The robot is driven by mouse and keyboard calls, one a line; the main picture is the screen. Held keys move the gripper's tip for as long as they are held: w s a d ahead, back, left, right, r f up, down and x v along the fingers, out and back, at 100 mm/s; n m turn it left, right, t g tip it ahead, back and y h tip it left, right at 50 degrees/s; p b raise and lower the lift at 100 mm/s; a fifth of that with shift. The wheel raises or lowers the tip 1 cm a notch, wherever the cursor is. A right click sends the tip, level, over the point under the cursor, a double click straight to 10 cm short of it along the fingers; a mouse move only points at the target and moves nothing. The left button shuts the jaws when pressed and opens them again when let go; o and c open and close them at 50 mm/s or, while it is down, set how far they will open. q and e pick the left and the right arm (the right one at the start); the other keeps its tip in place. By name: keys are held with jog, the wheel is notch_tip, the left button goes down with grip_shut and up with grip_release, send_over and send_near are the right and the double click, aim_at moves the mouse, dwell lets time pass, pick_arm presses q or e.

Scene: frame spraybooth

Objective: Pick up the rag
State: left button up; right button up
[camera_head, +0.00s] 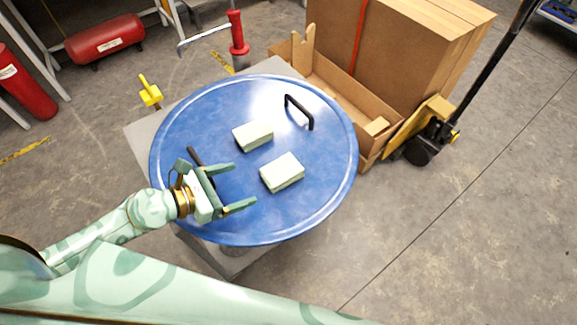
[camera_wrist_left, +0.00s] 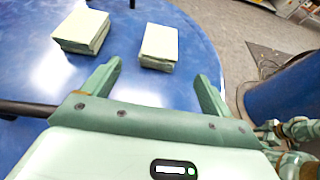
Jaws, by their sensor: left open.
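Two pale green folded block-like pieces lie flat on a round blue tabletop (camera_head: 185,120), apart from each other. The farther piece (camera_head: 252,135) and the nearer piece (camera_head: 282,172) look alike; I cannot tell which is the rag, or if both are. In the left wrist view the farther piece (camera_wrist_left: 80,30) is at upper left, the nearer piece (camera_wrist_left: 158,47) ahead of the fingers. My left gripper (camera_head: 244,186) is open and empty over the tabletop, left of the nearer piece, fingers pointing towards it.
A black handle-shaped piece (camera_head: 300,112) is at the tabletop's far right. A dark rod (camera_head: 195,156) is beside my left gripper. Cardboard boxes (camera_head: 400,50) on a pallet truck (camera_head: 425,135) stand behind right. A red-handled tool (camera_head: 238,38) stands behind the table. Floor at right is clear.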

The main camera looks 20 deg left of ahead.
aim_at(275, 173)
pick_arm(q)
jog(key=x, duration=0.7)
jog(key=shift+w+d+f, duration=0.1)
jog(key=shift+w+d, duration=0.15)
jog(key=shift+w, duration=0.05)
jog(key=shift+w+d+f, duration=0.2)
jog(key=shift+w+d, duration=0.15)
jog(key=shift+w, duration=0.05)
jog(key=b+x, duration=0.1)
jog(key=x, duration=0.3)
jog(key=shift+w+d+f, duration=0.1)
jog(key=shift+w+d, duration=0.2)
pick_arm(e)
jog(key=shift+s+a+f, duration=0.25)
jog(key=shift+s+f, duration=0.15)
jog(key=shift+f, duration=0.15)
pick_arm(q)
jog(key=shift+c, duration=0.3)
jog(key=c, duration=1)
